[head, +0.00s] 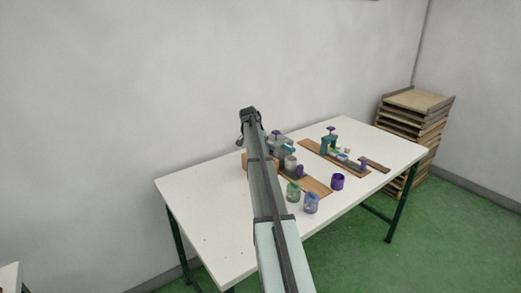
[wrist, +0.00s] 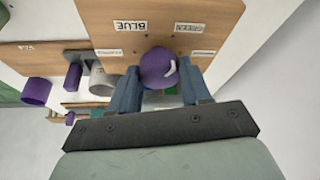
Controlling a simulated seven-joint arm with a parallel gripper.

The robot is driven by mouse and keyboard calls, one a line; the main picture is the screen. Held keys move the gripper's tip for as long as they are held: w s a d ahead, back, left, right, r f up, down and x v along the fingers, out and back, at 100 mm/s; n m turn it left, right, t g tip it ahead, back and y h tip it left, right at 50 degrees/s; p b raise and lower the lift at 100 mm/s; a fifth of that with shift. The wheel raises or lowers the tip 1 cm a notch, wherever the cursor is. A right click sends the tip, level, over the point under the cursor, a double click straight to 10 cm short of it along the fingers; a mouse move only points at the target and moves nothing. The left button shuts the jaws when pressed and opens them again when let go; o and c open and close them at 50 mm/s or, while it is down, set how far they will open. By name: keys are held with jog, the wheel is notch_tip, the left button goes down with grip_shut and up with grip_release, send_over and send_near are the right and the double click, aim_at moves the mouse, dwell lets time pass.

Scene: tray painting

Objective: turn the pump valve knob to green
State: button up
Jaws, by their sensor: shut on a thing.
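The purple round knob (wrist: 158,67) sits on a wooden panel (wrist: 170,14) in the wrist view. My gripper (wrist: 159,84) is shut on the knob, one blue-grey finger on each side. A pale curved mark shows on the right part of the knob. Labels appear upside down: BLUE (wrist: 130,26) at upper left and what looks like GREEN (wrist: 188,27) at upper right. Two lower labels are too small to read. Bits of green and blue show below the knob. In the head view my arm hides the knob and my fingertips.
On the white table (head: 200,205) stand a green jar (head: 293,192), a blue jar (head: 311,203) and a purple cup (head: 337,181). A teal stand (head: 328,144) is on a wooden board at the right. Stacked trays (head: 410,120) stand beyond. The table's left part is clear.

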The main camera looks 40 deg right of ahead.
jog(key=o, duration=0.8)
jog(key=shift+c, duration=0.2)
jog(key=v, duration=1.3)
jog(key=shift+r, duration=0.4)
jog(key=shift+a+f, duration=0.1)
jog(key=shift+a, duration=0.1)
